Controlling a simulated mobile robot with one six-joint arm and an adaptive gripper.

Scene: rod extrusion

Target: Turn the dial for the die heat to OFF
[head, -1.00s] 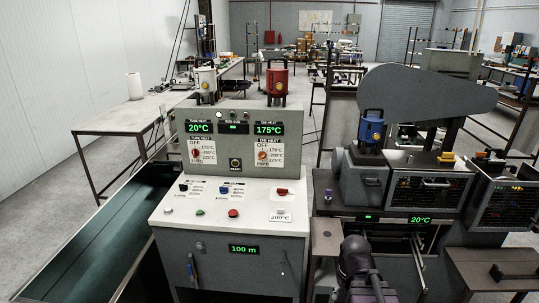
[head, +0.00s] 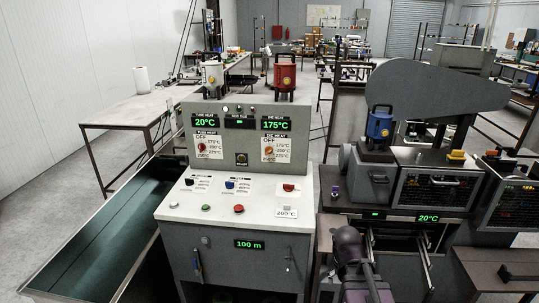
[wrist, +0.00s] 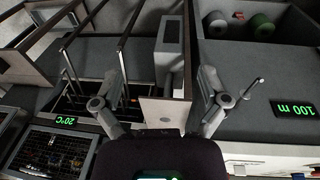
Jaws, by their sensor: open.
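The die heat dial (head: 268,150) is a small red-orange knob on the white scale plate at the right of the grey upright panel. Its scale shows OFF at the top, then temperatures; its pointer is too small to read. The green die heat display (head: 275,124) above it reads 175°C. My gripper (wrist: 157,75) is open and empty in the wrist view, its two fingers spread wide. It is away from the dial, which is not seen in the wrist view. In the head view my dark arm rises at the bottom, right of the console; the fingers are hidden there.
A sloped white desk (head: 230,213) with buttons and small knobs lies below. The grey machine (head: 400,190) is close on the right.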

